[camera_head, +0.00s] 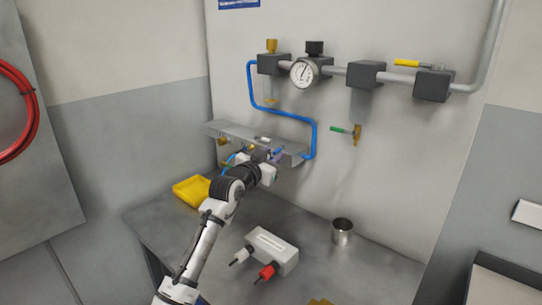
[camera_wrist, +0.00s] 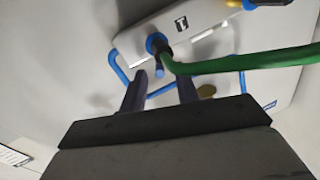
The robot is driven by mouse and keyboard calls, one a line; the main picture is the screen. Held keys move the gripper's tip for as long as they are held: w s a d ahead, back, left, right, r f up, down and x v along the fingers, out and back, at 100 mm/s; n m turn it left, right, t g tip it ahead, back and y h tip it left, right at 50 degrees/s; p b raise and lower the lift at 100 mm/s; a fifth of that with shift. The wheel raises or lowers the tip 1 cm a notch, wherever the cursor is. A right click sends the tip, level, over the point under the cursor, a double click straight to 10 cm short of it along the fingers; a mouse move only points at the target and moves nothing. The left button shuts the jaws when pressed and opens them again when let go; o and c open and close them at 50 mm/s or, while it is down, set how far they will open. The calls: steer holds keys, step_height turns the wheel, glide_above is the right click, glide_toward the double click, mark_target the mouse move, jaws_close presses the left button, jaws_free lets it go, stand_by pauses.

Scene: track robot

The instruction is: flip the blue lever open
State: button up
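In the head view a small blue piece (camera_head: 277,151), which looks like the blue lever, shows right at my gripper (camera_head: 268,156), at the front edge of a grey shelf on the wall. The gripper partly covers it, and I cannot tell whether they touch. The lever's exact position is unclear.
A long green piece (camera_wrist: 240,63) runs right from the blue fitting in the wrist view. A blue tube (camera_head: 314,138) loops down to the shelf (camera_head: 235,131). A green-handled valve (camera_head: 341,130) hangs to the right. A yellow tray (camera_head: 191,191), grey box (camera_head: 272,247) and metal cup (camera_head: 342,231) are below.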

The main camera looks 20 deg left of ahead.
jaws_close()
steer(key=shift+a+f+b, duration=0.15)
steer(key=shift+f+b, duration=0.05)
steer(key=shift+b, duration=1)
steer(key=b, duration=0.2)
steer(key=h+b, duration=0.1)
steer(key=b, duration=0.2)
steer(key=shift+w+a+m, duration=0.15)
steer(key=shift+a+m, duration=0.15)
steer(key=shift+m, duration=0.1)
steer(key=shift+h+b, duration=0.4)
steer(key=shift+b, duration=0.25)
steer(key=shift+a+r+m+g+h+b, duration=0.2)
steer(key=shift+a+m+g+h+b, duration=0.25)
steer(key=shift+m+h, duration=0.4)
steer(key=shift+o, duration=0.5)
jaws_free()
